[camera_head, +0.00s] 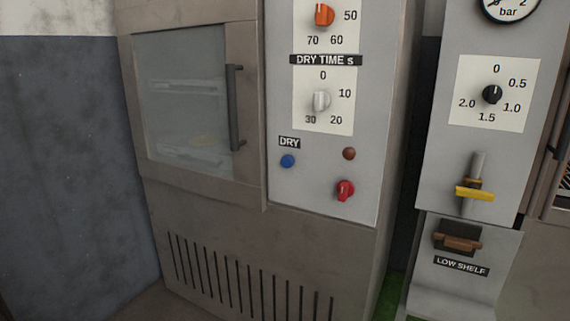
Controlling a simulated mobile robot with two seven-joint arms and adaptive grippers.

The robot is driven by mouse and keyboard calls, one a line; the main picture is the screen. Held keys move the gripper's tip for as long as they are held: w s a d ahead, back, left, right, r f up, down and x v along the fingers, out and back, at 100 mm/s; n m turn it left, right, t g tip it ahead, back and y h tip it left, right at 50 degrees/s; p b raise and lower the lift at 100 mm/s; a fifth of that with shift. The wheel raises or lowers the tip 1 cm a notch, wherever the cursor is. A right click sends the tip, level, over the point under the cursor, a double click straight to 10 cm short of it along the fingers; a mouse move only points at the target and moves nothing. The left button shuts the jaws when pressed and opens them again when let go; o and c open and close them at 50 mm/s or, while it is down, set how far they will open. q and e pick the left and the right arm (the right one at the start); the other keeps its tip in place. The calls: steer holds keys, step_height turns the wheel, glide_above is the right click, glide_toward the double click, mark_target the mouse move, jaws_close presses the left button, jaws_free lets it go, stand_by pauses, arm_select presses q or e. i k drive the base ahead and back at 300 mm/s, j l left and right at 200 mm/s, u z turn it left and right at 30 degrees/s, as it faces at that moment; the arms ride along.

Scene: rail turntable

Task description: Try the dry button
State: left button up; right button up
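The dry button is a small round blue button (288,161) below a black DRY label (289,142) on the grey control panel of a cabinet. A dark reddish-brown round lamp or button (349,154) sits to its right. A red knob (345,190) is below that. Above is a grey-white DRY TIME s knob (321,100) on a white dial marked 0, 10, 20, 30. Neither gripper shows in the head view, and nothing covers the blue button.
The cabinet has a closed glass door (183,97) with a dark vertical handle (235,107). An orange knob (324,14) is at the panel's top. To the right, a separate unit carries a black knob (492,94), a yellow lever (475,193) and a LOW SHELF label (461,266).

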mark_target(287, 162)
steer(key=i+j+z, duration=0.1)
steer(key=j, duration=0.25)
steer(key=i+j, duration=0.3)
steer(key=i+j+z, duration=0.15)
steer(key=j, duration=0.2)
steer(key=i+j, duration=0.2)
steer(key=j, duration=0.2)
steer(key=i+j+z, duration=0.15)
steer(key=j, duration=0.2)
